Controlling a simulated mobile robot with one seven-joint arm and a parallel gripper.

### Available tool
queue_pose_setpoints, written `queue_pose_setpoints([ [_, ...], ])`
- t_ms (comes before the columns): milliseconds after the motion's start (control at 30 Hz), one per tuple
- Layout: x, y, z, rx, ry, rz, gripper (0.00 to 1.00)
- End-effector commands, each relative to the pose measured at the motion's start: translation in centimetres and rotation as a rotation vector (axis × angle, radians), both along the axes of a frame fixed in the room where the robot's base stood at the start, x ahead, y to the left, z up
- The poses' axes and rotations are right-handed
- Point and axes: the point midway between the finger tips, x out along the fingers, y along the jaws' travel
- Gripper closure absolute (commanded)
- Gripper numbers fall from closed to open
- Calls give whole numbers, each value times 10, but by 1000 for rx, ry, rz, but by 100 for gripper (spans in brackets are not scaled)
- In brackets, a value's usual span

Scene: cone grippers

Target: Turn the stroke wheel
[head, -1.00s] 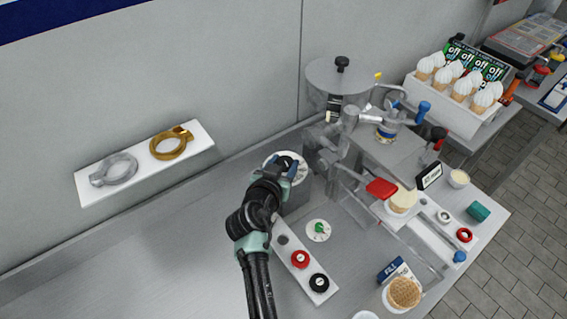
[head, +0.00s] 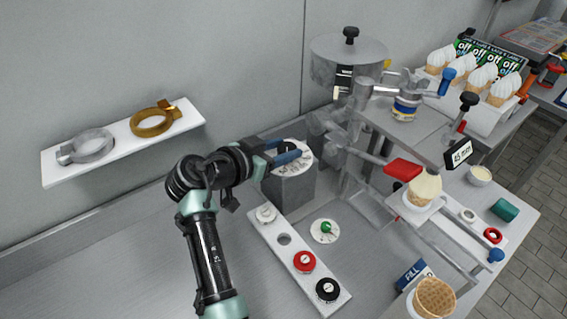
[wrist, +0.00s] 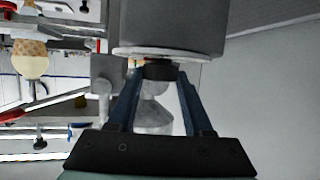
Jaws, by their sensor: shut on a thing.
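The stroke wheel, a pale dial (head: 302,161) with a dark knob (wrist: 160,71) at its centre, sits on top of a grey box (head: 290,187) in the head view. My gripper (head: 290,153) comes in from the left, low over the dial. In the wrist view my gripper (wrist: 160,78) has its two blue fingers on either side of the dark knob, shut on it. The dial's rim (wrist: 180,53) shows beyond the knob, below the grey box (wrist: 170,25). In the head view the fingers hide part of the knob.
A white strip with white, red and black knobs (head: 327,289) lies in front of the box. A dial with a green pointer (head: 325,230) lies beside it. A machine with a hopper (head: 345,65) and red-handled lever (head: 403,168) stands at right. Steel counter at left is clear.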

Motion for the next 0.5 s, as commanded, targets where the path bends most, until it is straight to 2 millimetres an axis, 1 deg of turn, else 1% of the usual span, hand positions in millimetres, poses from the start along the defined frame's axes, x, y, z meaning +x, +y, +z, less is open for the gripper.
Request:
queue_pose_setpoints([
  [33,1,2,-6,1,-1,-20,100],
  [267,1,2,-3,1,1,-90,100],
  [500,1,1,-1,0,3,-112,100],
])
